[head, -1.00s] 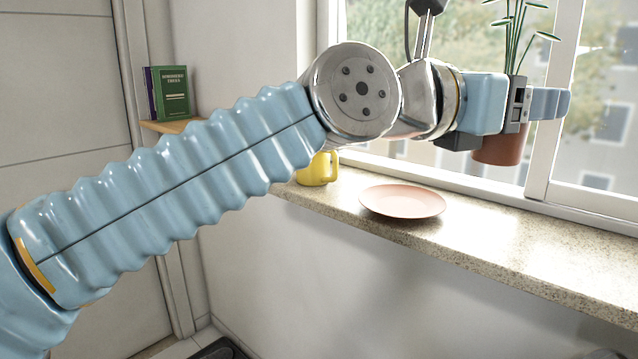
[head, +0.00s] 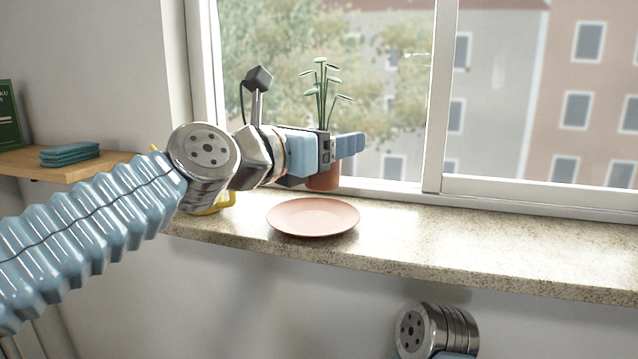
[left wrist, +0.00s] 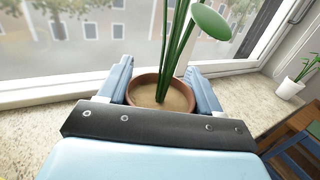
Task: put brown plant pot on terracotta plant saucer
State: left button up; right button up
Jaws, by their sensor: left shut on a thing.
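The brown plant pot (head: 323,182), with a tall green plant in it, is held upright by my left gripper (head: 334,147) near the window. In the left wrist view, the soil-filled pot (left wrist: 147,108) sits between the two fingers of the left gripper (left wrist: 160,72). The terracotta plant saucer (head: 313,217) lies flat and empty on the stone sill. In the head view the pot appears just above the saucer's far rim, apart from it; its exact height and depth are hard to tell. The saucer is not visible in the left wrist view. My right gripper is out of view.
A yellow mug (head: 224,202) stands on the sill left of the saucer, partly hidden by my left arm. The sill (head: 450,235) is clear to the right. The window frame (head: 437,120) is close behind. A white potted plant (left wrist: 290,87) shows in the left wrist view.

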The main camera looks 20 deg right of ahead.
pick_arm(q)
jog(key=f, duration=0.1)
jog(key=w+f, duration=0.1)
jog(key=w+f+b, duration=0.1)
jog(key=shift+w+a+f, duration=0.1)
jog(key=shift+w+a, duration=0.1)
jog(key=shift+a, duration=0.05)
jog(key=f+b, duration=0.2)
jog(key=shift+w+f, duration=0.25)
jog(key=shift+f, duration=0.4)
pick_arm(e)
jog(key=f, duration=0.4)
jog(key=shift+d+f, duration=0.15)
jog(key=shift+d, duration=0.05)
pick_arm(q)
jog(key=shift+s, duration=0.1)
jog(key=shift+f+b, duration=0.2)
jog(key=shift+b, duration=0.1)
jog(key=o, duration=1.2)
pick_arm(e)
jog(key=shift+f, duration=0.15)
